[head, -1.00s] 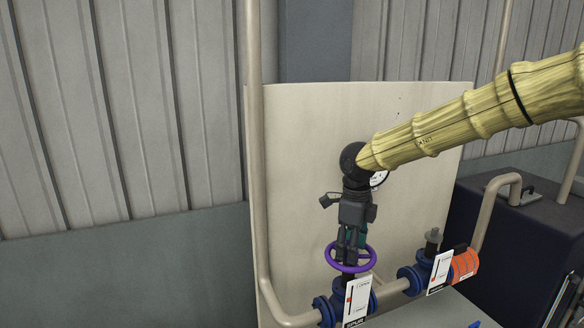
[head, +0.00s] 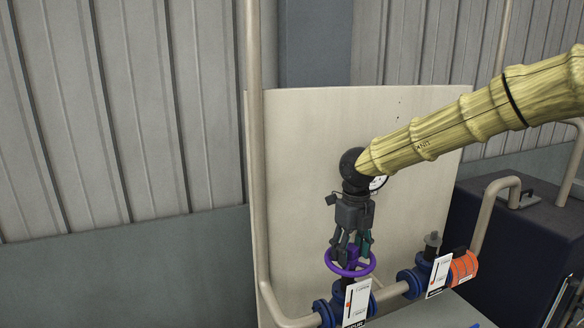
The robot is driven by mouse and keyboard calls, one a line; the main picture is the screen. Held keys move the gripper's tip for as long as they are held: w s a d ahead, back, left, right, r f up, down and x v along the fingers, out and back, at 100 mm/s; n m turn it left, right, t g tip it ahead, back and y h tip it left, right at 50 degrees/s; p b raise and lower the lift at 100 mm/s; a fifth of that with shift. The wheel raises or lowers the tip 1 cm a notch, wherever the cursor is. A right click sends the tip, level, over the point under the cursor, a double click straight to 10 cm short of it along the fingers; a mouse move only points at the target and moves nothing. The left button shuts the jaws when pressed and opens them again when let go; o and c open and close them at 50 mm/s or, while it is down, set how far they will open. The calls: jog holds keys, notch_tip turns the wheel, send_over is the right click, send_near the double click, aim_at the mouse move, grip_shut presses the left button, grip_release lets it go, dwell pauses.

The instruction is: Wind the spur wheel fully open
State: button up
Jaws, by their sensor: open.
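The spur wheel is a purple handwheel (head: 335,268) on top of a blue valve (head: 325,311) on the beige pipe, in the lower middle of the head view. A white card (head: 357,303) with a scale and a red mark stands in front of that valve. My gripper (head: 350,250) points down over the wheel, open, with its fingers spread at the hub. The fingertips reach the level of the wheel; whether they touch it I cannot tell. My arm comes in from the right in a yellow sleeve.
A second blue valve (head: 410,281) with a grey stem (head: 432,245) and its own white card (head: 439,274) sits to the right.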

jog(key=shift+m, duration=0.5)
jog(key=shift+m, duration=1.8)
jog(key=m, duration=0.4)
jog(key=shift+m, duration=0.4)
jog(key=m, duration=0.4)
jog(key=shift+m, duration=2.8)
